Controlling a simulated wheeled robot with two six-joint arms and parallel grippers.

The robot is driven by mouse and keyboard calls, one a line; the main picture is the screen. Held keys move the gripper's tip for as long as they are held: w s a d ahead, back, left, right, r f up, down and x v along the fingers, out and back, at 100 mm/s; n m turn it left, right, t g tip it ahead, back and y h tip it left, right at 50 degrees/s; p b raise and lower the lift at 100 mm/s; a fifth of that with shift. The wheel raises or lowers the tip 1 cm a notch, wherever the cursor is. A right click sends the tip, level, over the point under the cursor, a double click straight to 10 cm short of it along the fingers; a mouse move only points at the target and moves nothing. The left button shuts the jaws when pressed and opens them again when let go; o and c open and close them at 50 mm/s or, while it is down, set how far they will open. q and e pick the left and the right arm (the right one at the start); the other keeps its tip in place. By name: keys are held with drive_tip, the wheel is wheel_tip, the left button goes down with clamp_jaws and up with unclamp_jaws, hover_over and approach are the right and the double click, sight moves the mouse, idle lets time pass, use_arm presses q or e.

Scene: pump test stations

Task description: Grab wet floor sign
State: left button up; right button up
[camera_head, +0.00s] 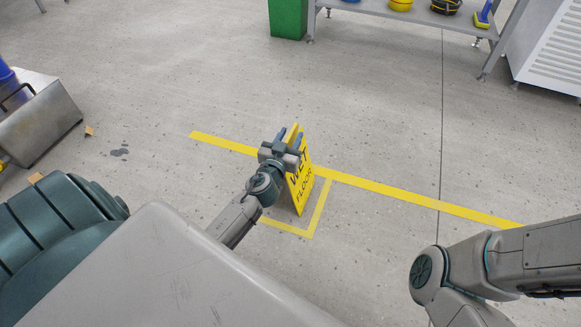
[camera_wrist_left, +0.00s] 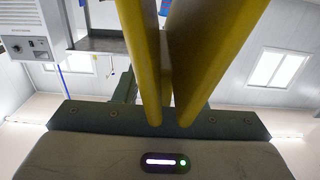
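The wet floor sign (camera_head: 302,184) is a yellow folding board with dark lettering. It stands upright on the grey floor inside a yellow taped outline. My left gripper (camera_head: 290,137) is at the sign's top, its two fingers close together there. In the left wrist view, the sign's two yellow panels (camera_wrist_left: 145,55) rise close to the gripper's palm. One dark finger (camera_wrist_left: 124,88) appears against the left panel; the other is hidden behind the right panel. The gripper looks shut on the sign's top. My right arm shows at the right, but its gripper is out of view.
Yellow floor tape (camera_head: 420,199) runs past the sign. A green bin (camera_head: 288,18) and a grey table (camera_head: 420,14) with coloured items stand at the back. A metal cabinet (camera_head: 40,115) is at left, a white vented unit (camera_head: 550,45) at right. The floor around the sign is clear.

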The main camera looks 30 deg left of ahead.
use_arm(q)
drive_tip(key=shift+w+a, duration=0.1)
drive_tip(key=shift+w, duration=0.25)
clamp_jaws()
idle(1.2)
